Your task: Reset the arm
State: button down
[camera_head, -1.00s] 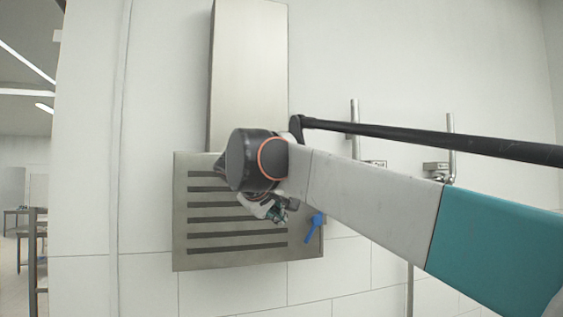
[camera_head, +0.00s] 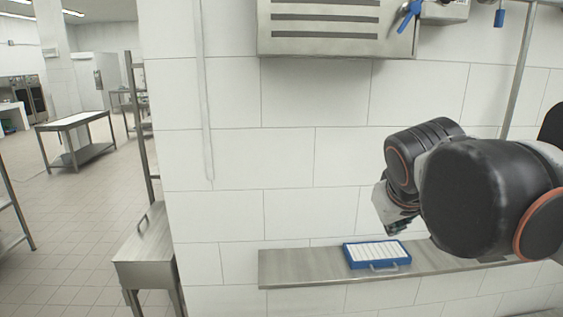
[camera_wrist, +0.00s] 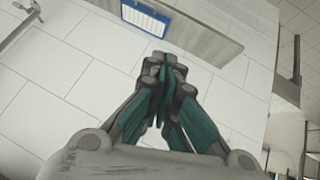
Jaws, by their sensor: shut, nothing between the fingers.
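My gripper (camera_wrist: 163,70) shows in the wrist view with its green-padded fingers together at the tips and nothing between them. In the head view my gripper (camera_head: 400,225) is partly hidden behind my black wrist joints, in front of the tiled wall and above a metal shelf (camera_head: 310,270).
A slotted steel wall unit (camera_head: 325,45) with a blue lever (camera_head: 409,14) hangs at the top. A metal stand (camera_head: 147,250) and a rack post (camera_head: 140,130) are at the left. Open tiled floor (camera_head: 85,215) lies further left, with a table (camera_head: 75,125) at the back.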

jog(key=s+a+f+y+b, duration=0.1)
jog(key=s+f+b, duration=0.3)
jog(key=f, duration=0.5)
jog(key=s+a+f+m+y+b, duration=0.1)
jog(key=s+f+b, duration=0.2)
jog(key=f, duration=0.7)
jog(key=s+a+f+b, duration=0.1)
jog(key=s+f+b, duration=0.3)
jog(key=f, duration=0.5)
jog(key=shift+s+a+f+g+y+b, duration=0.15)
jog(key=shift+s+f+g+y+b, duration=0.2)
jog(key=shift+s, duration=0.45)
